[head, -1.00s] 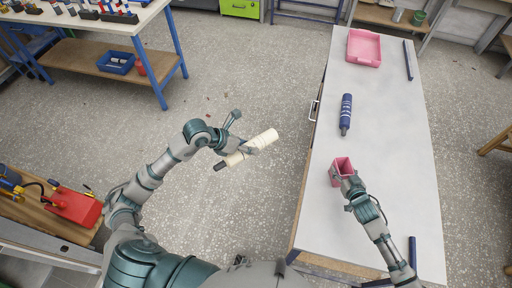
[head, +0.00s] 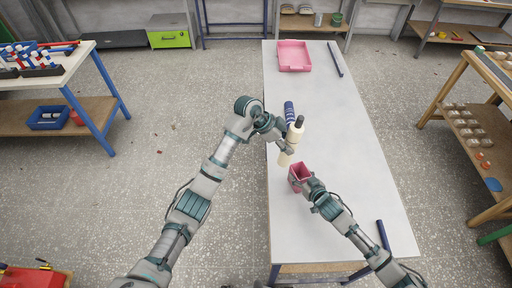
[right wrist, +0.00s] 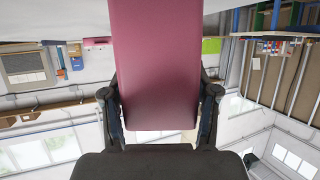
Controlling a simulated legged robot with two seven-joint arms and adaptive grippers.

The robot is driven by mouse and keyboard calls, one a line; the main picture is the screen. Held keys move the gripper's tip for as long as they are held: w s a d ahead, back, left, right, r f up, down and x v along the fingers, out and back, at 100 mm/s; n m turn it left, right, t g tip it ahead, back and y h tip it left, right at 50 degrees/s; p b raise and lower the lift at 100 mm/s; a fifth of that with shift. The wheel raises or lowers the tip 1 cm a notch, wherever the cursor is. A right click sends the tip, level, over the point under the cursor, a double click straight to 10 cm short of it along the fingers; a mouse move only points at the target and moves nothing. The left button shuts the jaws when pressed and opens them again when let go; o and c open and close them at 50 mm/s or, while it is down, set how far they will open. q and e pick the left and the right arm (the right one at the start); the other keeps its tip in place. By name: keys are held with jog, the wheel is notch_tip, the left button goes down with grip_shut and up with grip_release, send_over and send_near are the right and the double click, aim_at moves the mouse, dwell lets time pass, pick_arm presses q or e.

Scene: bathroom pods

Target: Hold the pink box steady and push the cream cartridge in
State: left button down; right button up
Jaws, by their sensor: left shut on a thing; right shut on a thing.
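The cream cartridge (head: 295,133), a cylinder with a dark end, is in the grip of my left gripper (head: 287,145). It is held tilted, dark end up, with its cream lower end just above and left of the pink box. The pink box (head: 297,171) is open-topped and is on the white table in the head view. My right gripper (head: 309,185) is shut on its near side. In the right wrist view the pink box (right wrist: 156,65) fills the space between both fingers. The cartridge appears apart from the box; the exact height gap cannot be told.
A blue bottle-like cylinder (head: 289,107) on the white table (head: 345,150) is partly hidden behind the cartridge. A pink tray (head: 294,56) and a dark bar (head: 335,59) lie at the far end. A blue bar (head: 383,235) lies near the right edge. The table's middle right is clear.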

pick_arm(q)
jog(key=s+d+f+n+t+h, duration=0.1)
jog(key=d+f+n, duration=0.1)
jog(key=d, duration=0.3)
jog(key=shift+s+d+f, duration=0.2)
jog(key=shift+d+f, duration=0.05)
dwell(0.3)
jog(key=shift+f, duration=0.15)
dwell(0.3)
